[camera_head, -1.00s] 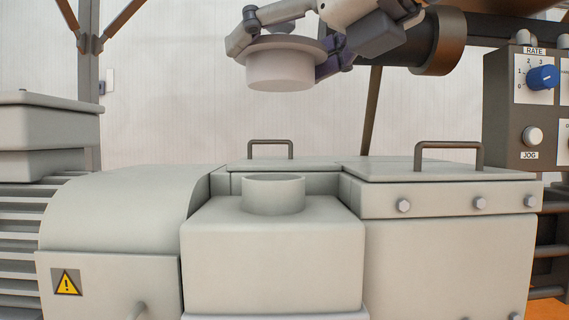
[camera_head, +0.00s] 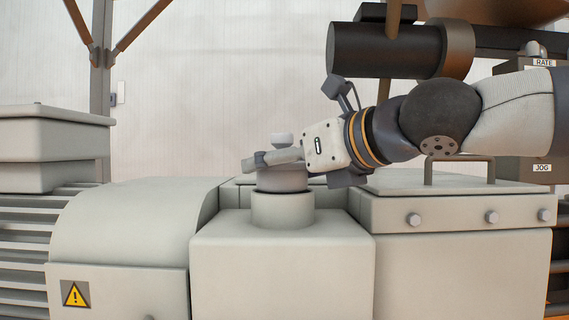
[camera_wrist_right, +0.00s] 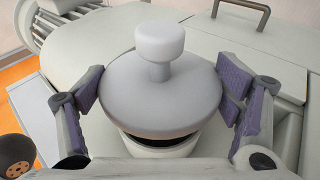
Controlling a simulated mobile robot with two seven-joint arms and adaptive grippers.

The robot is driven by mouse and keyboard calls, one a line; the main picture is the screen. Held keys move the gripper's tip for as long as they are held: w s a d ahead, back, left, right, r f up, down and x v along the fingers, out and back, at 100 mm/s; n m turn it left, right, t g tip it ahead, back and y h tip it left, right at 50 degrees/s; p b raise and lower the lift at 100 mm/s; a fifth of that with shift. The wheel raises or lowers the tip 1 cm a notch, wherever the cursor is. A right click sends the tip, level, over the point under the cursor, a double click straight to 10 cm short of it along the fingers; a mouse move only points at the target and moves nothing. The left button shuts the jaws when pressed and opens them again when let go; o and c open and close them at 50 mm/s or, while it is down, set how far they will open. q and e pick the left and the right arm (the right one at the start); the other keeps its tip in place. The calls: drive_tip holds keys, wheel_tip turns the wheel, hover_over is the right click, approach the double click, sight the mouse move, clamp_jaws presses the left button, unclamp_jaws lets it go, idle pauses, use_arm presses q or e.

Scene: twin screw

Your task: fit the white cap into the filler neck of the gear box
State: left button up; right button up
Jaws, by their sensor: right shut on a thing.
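The white cap (camera_head: 283,180) has a round disc, a plug below it and a knob on top. In the head view it is directly over the filler neck (camera_head: 283,210) of the gear box (camera_head: 282,270), its underside close to the rim. In the right wrist view the cap (camera_wrist_right: 160,98) shows from above, and a dark opening shows between it and the near rim of the neck (camera_wrist_right: 160,150). I cannot tell whether the plug is inside the neck. My right gripper (camera_head: 270,160) is shut on the cap's disc, one finger on each side. My left gripper is out of view.
A cover with a handle (camera_head: 459,171) and bolts stands right of the neck. A rounded housing with a warning label (camera_head: 75,293) is on the left. A dark cylinder (camera_head: 385,50) hangs behind my right arm. A control box (camera_head: 530,150) is partly hidden at the right.

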drive_tip(key=shift+f, duration=0.2)
drive_tip(key=o, duration=1.1)
drive_tip(key=shift+f, duration=0.1)
drive_tip(key=shift+r, duration=0.3)
drive_tip(key=v, duration=1.2)
